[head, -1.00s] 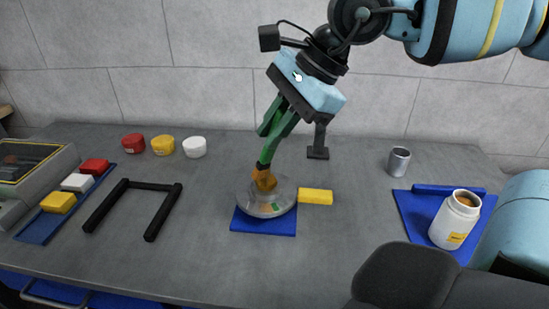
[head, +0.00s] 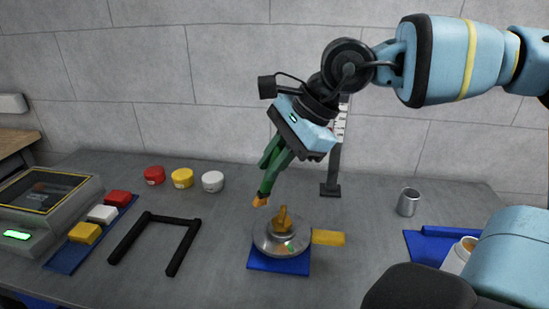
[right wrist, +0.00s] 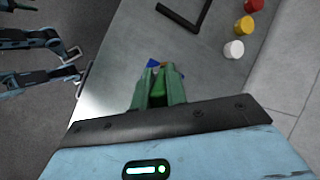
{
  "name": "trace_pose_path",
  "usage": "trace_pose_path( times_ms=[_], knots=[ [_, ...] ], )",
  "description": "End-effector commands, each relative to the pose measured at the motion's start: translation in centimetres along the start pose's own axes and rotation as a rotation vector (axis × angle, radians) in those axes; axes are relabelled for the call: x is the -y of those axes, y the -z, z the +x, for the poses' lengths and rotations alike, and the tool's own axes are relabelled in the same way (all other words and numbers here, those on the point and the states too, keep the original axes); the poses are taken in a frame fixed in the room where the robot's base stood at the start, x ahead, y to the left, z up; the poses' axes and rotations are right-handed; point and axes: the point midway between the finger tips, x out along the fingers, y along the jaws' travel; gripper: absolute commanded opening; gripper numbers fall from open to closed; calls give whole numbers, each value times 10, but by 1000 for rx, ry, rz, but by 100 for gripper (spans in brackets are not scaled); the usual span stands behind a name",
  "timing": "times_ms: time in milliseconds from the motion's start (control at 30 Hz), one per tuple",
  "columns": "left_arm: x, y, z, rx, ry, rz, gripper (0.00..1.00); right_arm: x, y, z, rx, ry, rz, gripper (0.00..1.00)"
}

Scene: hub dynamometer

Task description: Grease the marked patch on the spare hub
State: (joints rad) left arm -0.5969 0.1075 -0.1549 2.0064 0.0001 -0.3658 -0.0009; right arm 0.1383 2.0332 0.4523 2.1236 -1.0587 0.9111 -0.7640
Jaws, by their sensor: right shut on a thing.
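The spare hub (head: 268,240), a round metal disc with a brass-brown raised centre (head: 283,221), rests on a blue mat (head: 278,264). Small orange and green marks (head: 286,247) show on its near face. My right gripper (head: 272,160) has green fingers and is shut on a slim green applicator with an orange tip (head: 260,202). The tip is above and left of the hub, apart from it. In the right wrist view a green piece (right wrist: 158,86) shows between the fingers. I cannot make out my left gripper.
A yellow block (head: 328,238) lies right of the hub. A black U-shaped frame (head: 150,216) and red, yellow and white pots (head: 183,178) are left. A metal cup (head: 408,202) stands right, near a partly hidden white jar (head: 456,258). A dark post (head: 332,165) stands behind.

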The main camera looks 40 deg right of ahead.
Motion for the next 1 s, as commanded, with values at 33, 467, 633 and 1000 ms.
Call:
trace_pose_path(
  times_ms=[33,467,633,1000],
  knots=[
    [0,-3,0,4,0,-1,36,-1,2,3,0,-2,1,0],
    [-1,-15,8,25,-2,-4,36,-14,18,37,-1,-3,1,0],
    [0,-11,11,15,-2,-3,36,-16,20,41,0,-1,1,0],
    [0,-7,10,9,-2,-3,36,-15,19,39,1,2,-1,0]
  ],
)
